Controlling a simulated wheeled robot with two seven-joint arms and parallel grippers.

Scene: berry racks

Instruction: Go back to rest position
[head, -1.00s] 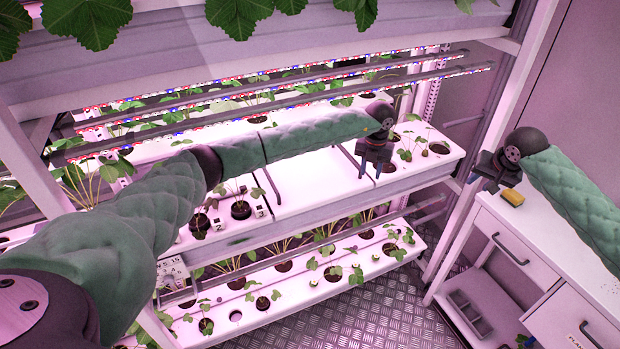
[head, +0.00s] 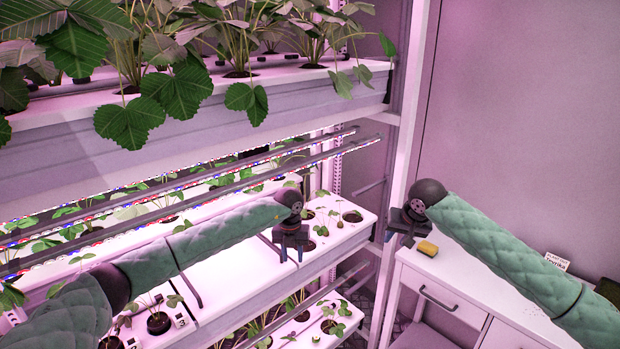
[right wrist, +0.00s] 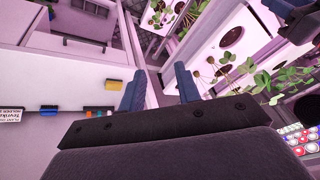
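My left gripper (head: 291,252) hangs with its fingers down over the middle rack shelf (head: 345,240), near its plants. Its two blue fingertips are apart with nothing visible between them. My right gripper (head: 397,238) is above the white cabinet's left end, beside the rack post. In the right wrist view its two blue fingers (right wrist: 158,88) stand wide apart with nothing between them. Both arms, in green quilted sleeves, are stretched out.
The white cabinet (head: 440,262) at right bears a yellow sponge-like block (head: 428,248) and a small sign (head: 557,261). An upper shelf (head: 200,118) with large strawberry plants stands above the arms. Light bars (head: 180,190) run beneath it. The wall at right is bare.

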